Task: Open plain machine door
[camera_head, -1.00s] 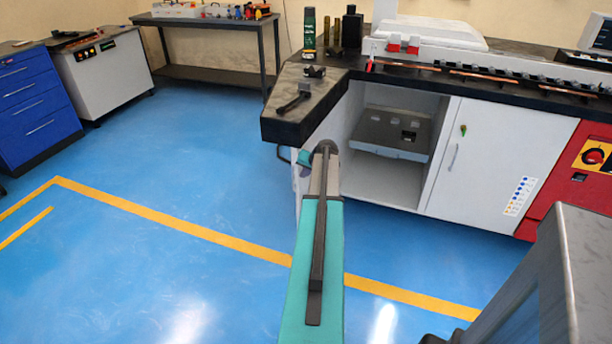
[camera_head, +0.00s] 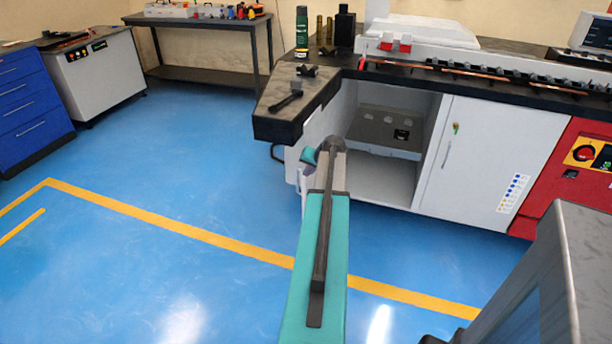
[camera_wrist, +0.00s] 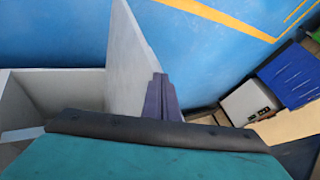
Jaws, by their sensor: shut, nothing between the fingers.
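The plain white door (camera_wrist: 132,62) stands swung out from the machine in the wrist view, with the open compartment (camera_wrist: 62,92) to its left. In the head view the compartment (camera_head: 385,150) shows open, with a grey shelf inside; the door there is mostly hidden behind my arm. My gripper (camera_wrist: 160,92) is shut and empty. Its fingers are at the right side of the door panel in the wrist view; I cannot tell whether they touch it.
A closed white door (camera_head: 490,155) with a handle and stickers is right of the compartment, then a red panel (camera_head: 570,175). The black worktop corner (camera_head: 280,120) overhangs near my arm. Blue floor (camera_head: 150,240) is free at left. A blue cabinet (camera_head: 35,105) stands far left.

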